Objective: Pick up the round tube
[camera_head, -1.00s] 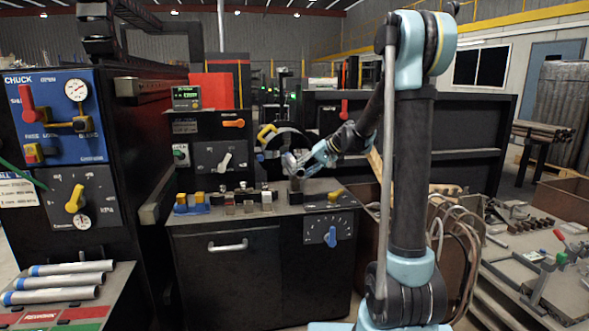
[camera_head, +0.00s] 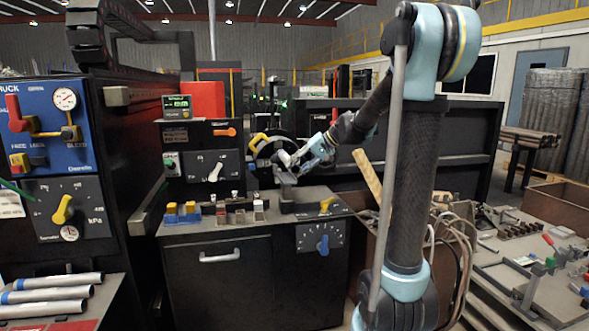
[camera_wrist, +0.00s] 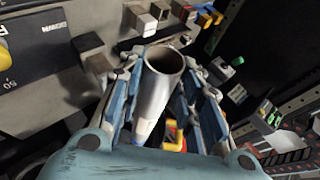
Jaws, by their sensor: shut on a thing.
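A grey round metal tube (camera_wrist: 163,77) is in the middle of the wrist view, its open hollow end facing the camera. My gripper (camera_wrist: 162,92) is shut on it, with one blue-and-grey finger on each side of the tube. In the head view my gripper (camera_head: 288,167) is above the back of the dark cabinet top, near a dark block. The tube is small there and hard to make out from the fingers. Several other grey tubes with blue bands (camera_head: 50,289) lie on a bench at the lower left.
The dark cabinet (camera_head: 225,275) carries small coloured clamps and blocks (camera_head: 213,211) left of my gripper. A black ring-shaped part with a yellow piece (camera_head: 259,142) is close behind. A control panel (camera_head: 55,150) stands at the left. A cluttered workbench (camera_head: 530,265) is at the right.

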